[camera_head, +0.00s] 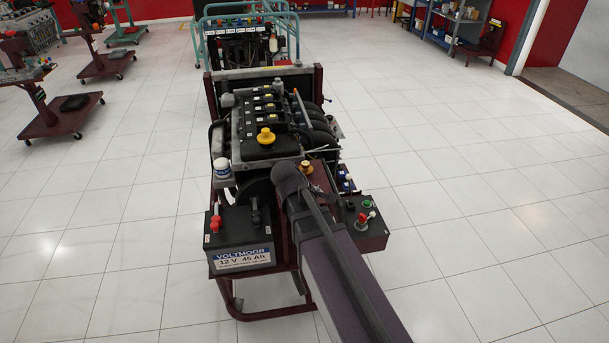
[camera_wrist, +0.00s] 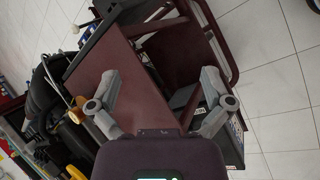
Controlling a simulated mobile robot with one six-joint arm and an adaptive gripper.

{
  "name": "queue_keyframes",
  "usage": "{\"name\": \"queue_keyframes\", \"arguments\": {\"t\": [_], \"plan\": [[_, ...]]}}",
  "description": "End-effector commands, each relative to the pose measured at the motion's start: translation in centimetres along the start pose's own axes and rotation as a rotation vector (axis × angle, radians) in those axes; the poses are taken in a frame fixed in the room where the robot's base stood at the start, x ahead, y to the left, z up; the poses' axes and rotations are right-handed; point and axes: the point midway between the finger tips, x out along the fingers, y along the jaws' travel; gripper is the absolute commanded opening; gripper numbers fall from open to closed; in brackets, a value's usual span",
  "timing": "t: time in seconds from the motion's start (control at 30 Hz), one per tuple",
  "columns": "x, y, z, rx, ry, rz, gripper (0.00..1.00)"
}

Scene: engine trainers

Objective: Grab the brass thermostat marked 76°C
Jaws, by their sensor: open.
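A small brass-coloured piece (camera_head: 306,167) stands at the maroon shelf of the engine trainer in the head view, just beyond the end of my arm. It may be the thermostat, but no 76°C marking can be read. In the wrist view a small brass-toned piece (camera_wrist: 77,102) shows at the left, beside my left-hand finger; I cannot tell if it is the same one. My gripper (camera_wrist: 160,88) has its two fingers spread wide, with nothing between them, over a flat maroon panel (camera_wrist: 118,70). In the head view my arm hides the gripper.
The engine (camera_head: 265,125) with a yellow cap (camera_head: 265,136) stands behind. A black battery (camera_head: 240,240) is at the front left, and a black box with a red switch (camera_head: 365,222) at the right. The tiled floor (camera_head: 480,220) to the right is free.

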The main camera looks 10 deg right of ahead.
Motion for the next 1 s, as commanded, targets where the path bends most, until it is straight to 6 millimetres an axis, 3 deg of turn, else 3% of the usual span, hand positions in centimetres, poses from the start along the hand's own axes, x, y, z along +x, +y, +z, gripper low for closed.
{"name": "queue_keyframes", "arguments": {"t": [0.03,0.17,0.5,0.7,1.0], "plan": [[0.3,0.7,-1.6,-0.097,-0.02,0.051,1.0],[-0.3,2.3,-4.1,-0.351,-0.095,0.179,1.0],[-3.6,5.4,-10.8,-0.933,-0.365,0.435,1.0],[-5.2,6.0,-12.7,-1.097,-0.472,0.495,1.0],[-5.6,6.1,-13.0,-1.132,-0.497,0.506,1.0]]}}
